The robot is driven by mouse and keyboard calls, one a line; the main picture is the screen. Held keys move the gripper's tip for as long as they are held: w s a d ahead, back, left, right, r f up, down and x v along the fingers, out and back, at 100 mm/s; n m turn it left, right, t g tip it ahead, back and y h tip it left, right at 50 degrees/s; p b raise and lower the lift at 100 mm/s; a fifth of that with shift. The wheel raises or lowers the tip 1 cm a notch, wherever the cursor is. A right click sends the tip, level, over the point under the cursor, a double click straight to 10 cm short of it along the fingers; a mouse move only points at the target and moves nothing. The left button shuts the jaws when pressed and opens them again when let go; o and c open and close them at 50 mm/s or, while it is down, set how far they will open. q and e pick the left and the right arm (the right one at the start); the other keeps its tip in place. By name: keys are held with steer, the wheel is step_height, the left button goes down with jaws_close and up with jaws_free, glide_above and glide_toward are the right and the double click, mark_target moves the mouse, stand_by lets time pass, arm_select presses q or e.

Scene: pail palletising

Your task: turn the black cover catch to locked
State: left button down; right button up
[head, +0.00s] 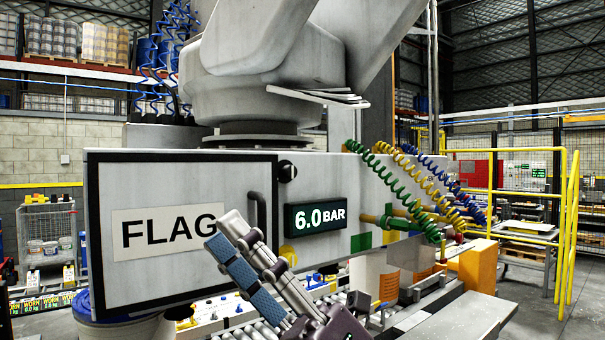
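The black catch (287,171) is a small round knob on the grey cabinet face, just right of the cover's upper right corner. A small light patch shows on it; its turned position is too small to tell. The cover (180,275) is a pale panel with a black frame and a FLAG label, and lies flat against the cabinet. My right gripper (224,231) is in front of the cover's lower right, below and left of the catch and apart from it. Its blue-padded fingers lie close together in this view, and the gap is unclear. My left gripper is not in view.
A black handle (257,214) stands out at the cover's right edge, above my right gripper. A 6.0 BAR display (315,215) sits below the catch. Coiled green (400,190) and yellow hoses hang at the right. The cabinet face around the catch is clear.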

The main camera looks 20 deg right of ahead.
steer(key=s+a+n+g, duration=0.4)
steer(key=a+n+g, duration=0.2)
steer(key=n+g, duration=0.4)
steer(key=n+t+h, duration=0.2)
steer(key=t+h, duration=1.1)
steer(key=h, duration=0.5)
glide_toward(292, 173)
steer(key=p+x, duration=0.3)
steer(key=x, duration=0.4)
steer(key=shift+w+r, duration=0.15)
steer(key=shift+w, duration=0.05)
steer(key=shift+w+a+p, duration=0.15)
steer(key=shift+w+p, duration=0.2)
steer(key=shift+w, duration=0.1)
